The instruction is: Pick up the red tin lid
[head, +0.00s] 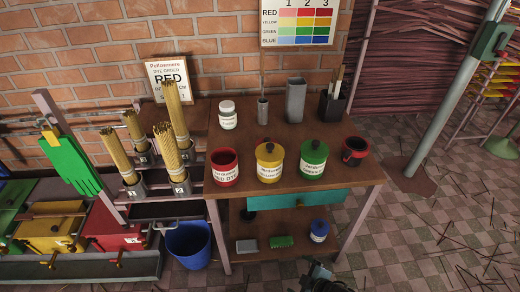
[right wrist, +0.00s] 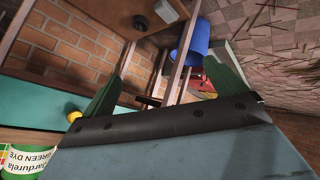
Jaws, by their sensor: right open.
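The red dye tin (head: 225,168) stands at the front left of the table in the head view. Its top looks open and dark, with no lid on it. A dark round piece with a red rim (head: 354,151) sits at the table's right end; I cannot tell for sure whether it is the red tin lid. My right gripper (head: 320,277) is at the bottom edge of the head view, low in front of the table and well away from both. In the right wrist view its two green fingers (right wrist: 165,95) are spread, with nothing between them. My left gripper is out of view.
The yellow tin (head: 269,162) and the green tin (head: 313,160) stand lidded along the table front. Grey holders and a white jar (head: 228,115) stand behind. A teal drawer (head: 295,205) hangs below the tabletop. A blue bucket (head: 189,245) stands at left.

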